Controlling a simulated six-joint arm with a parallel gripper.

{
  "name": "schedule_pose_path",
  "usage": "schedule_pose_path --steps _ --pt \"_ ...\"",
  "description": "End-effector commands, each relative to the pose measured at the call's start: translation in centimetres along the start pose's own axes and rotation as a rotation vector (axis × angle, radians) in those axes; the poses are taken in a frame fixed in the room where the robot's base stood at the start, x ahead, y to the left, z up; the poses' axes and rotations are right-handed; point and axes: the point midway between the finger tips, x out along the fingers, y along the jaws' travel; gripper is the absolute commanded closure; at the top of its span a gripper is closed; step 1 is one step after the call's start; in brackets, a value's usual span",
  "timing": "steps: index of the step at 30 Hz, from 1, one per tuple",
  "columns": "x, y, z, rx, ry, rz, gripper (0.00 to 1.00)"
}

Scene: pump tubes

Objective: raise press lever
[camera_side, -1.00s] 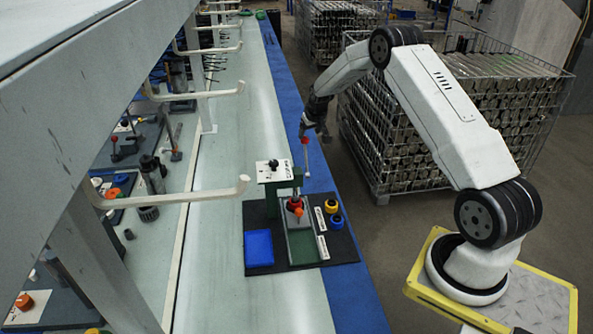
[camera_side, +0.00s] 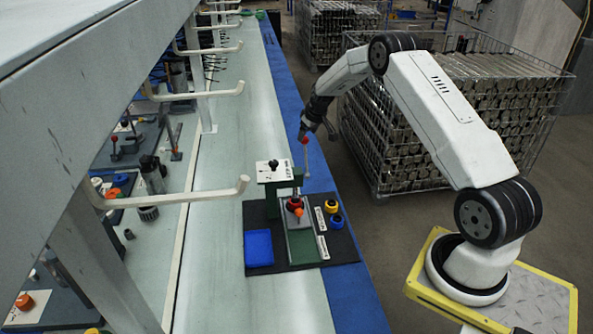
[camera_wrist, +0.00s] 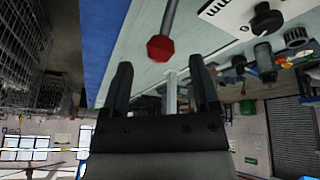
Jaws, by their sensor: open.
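The press lever (camera_side: 307,160) is a thin pale rod with a red knob (camera_side: 305,140) at its top, at the right of the green press (camera_side: 272,200). My gripper (camera_side: 313,124) is beside the knob, at its upper right in the side view. In the wrist view my gripper (camera_wrist: 161,82) has its two dark fingers apart, with nothing held. The red knob (camera_wrist: 160,48) and part of its rod show just beyond the fingertips, roughly centred between them. Contact between fingers and knob is not visible.
The press stands on a black board (camera_side: 340,245) with a blue tray (camera_side: 258,248) and yellow, red and blue round parts nearby. A pale rack hook (camera_side: 190,196) reaches in from the left. A wire crate (camera_side: 450,130) stands behind my arm.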

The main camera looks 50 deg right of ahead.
Motion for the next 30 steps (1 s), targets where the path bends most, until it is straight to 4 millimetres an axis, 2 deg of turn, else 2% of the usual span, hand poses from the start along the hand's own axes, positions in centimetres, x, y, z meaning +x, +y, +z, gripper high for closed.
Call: schedule_pose_path --steps 18,30 --pt "5.7 0.0 0.0 0.000 -0.001 0.001 0.22" --pt "6.6 0.0 0.0 0.000 0.000 0.001 0.22"
